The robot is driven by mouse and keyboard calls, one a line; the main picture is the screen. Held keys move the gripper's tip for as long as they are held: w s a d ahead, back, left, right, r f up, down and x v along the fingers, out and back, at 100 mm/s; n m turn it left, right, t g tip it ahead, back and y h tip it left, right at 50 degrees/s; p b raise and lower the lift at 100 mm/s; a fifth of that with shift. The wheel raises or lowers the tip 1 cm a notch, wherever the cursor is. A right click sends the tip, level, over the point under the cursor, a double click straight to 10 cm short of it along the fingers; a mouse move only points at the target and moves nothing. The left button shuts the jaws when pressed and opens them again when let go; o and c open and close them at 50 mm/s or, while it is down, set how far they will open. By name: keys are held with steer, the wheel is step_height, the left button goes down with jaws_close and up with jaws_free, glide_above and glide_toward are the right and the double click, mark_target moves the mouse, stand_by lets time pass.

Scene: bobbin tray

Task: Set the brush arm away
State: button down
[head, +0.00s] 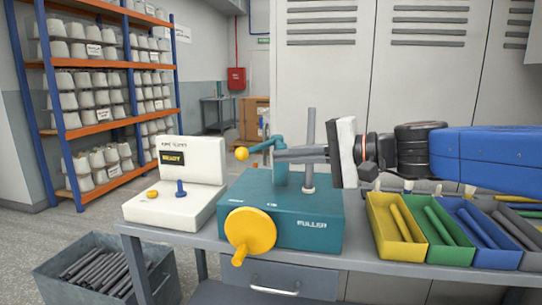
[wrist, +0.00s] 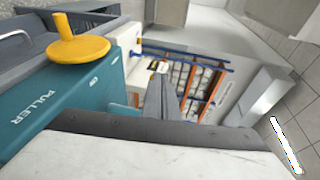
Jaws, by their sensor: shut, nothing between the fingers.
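The ball is not clear there.
A grey upright rod (head: 311,140) rises from the machine behind my gripper. A yellow handwheel (head: 250,228) is on its front. A white control box (head: 175,180) reading READY stands left. Coloured trays with rods, including a yellow tray (head: 388,245), line the right. A grey bin (head: 70,275) is below.

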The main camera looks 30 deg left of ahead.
steer(key=shift+s+d+r, duration=0.15)
steer(key=shift+s+d, duration=0.1)
steer(key=shift+d, duration=0.4)
steer(key=shift+s+d+r, duration=0.1)
steer(key=shift+s+d, duration=0.15)
steer(key=shift+d, duration=0.4)
steer(key=s+d+f+t+h, duration=0.1)
steer(key=s+d+f+h, duration=0.3)
steer(key=d+f, duration=0.6)
steer(key=s+d+f+t+h, duration=0.1)
steer(key=s+d+f+h, duration=0.3)
steer(key=d+f, duration=0.7)
steer(key=s+d+f+t+h, duration=0.2)
steer(key=s+d+f+h, duration=0.3)
steer(key=d, duration=2.3)
step_height(320, 180, down, 6)
steer(key=h, duration=0.2)
steer(key=shift+d+r+h, duration=0.15)
steer(key=shift+r+h, duration=0.05)
steer(key=shift+h, duration=0.2)
